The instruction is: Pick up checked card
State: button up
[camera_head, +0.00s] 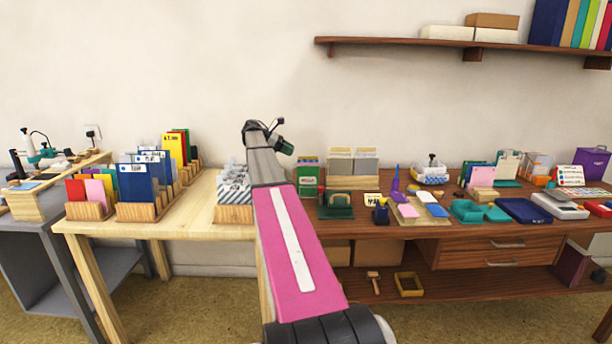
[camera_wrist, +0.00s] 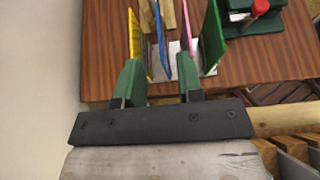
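Patterned dark-and-white cards (camera_head: 234,184) stand in a wooden rack left of my arm in the head view; the pattern is too small to tell if one is checked. My gripper (camera_wrist: 159,72) is open and empty in the wrist view, its green fingers apart. Just beyond it stand thin upright cards seen edge-on: yellow (camera_wrist: 134,35), blue (camera_wrist: 161,40), pink (camera_wrist: 187,22) and green (camera_wrist: 213,38). The lower end of the blue card lies between the finger directions, untouched as far as I can see. Their faces are hidden. In the head view my gripper (camera_head: 284,147) is raised near the wall.
A green stand with a red knob (camera_wrist: 259,8) is right of the cards. The dark wooden desk (camera_head: 390,230) holds inkpads and boxes. A wall shelf (camera_head: 420,44) hangs above.

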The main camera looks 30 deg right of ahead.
jog(key=x, duration=0.9)
jog(key=shift+w+a+f, duration=0.1)
jog(key=shift+w+f, duration=0.1)
jog(key=shift+f, duration=0.15)
grip_shut()
